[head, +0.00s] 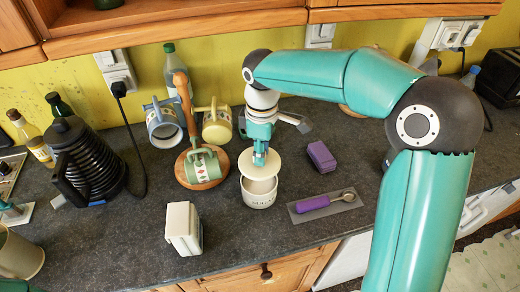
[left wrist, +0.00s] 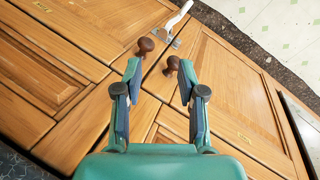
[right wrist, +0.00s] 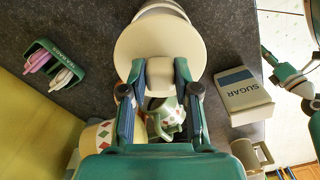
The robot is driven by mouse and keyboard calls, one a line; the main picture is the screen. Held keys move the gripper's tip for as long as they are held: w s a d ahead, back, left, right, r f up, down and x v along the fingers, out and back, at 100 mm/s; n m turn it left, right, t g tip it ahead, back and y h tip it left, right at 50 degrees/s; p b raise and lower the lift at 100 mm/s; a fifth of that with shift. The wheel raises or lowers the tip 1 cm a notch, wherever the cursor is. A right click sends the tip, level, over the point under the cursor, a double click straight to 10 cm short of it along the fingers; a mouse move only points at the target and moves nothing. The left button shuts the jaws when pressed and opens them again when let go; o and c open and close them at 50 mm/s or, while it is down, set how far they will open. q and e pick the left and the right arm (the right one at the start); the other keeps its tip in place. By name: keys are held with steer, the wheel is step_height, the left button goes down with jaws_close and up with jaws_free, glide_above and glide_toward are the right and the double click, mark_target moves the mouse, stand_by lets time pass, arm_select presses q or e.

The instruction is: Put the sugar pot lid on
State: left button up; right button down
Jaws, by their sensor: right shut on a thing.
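The sugar pot (head: 259,197) is a cream round pot with lettering on its front, standing upright on the dark counter. Its cream lid (head: 273,166) is a flat disc held above the pot, toward its back, with the pot's opening showing at the front. My right gripper (head: 259,160) points down and is shut on the lid's knob. In the right wrist view the lid (right wrist: 155,48) fills the upper middle between the fingertips, and part of the pot (right wrist: 160,6) shows beyond it. My left gripper (left wrist: 160,72) is open and empty, facing wooden cabinet fronts.
A mug tree with a green mug (head: 203,166) stands left of the pot. A cream box (head: 183,228) is front left, marked SUGAR in the right wrist view (right wrist: 243,90). A purple block (head: 320,156) and a purple-handled spoon (head: 322,203) lie right. A black kettle (head: 92,160) stands far left.

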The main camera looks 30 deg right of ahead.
mark_target(261, 169)
steer(key=shift+f+b, duration=1.7)
steer(key=shift+f, duration=0.8)
steer(key=shift+f+b, duration=0.55)
steer(key=shift+f, duration=0.45)
steer(key=c, duration=0.8)
jaws_free()
steer(key=shift+o, duration=0.2)
steer(key=shift+a+r, duration=0.1)
step_height(261, 169, up, 12)
steer(key=shift+f, duration=0.1)
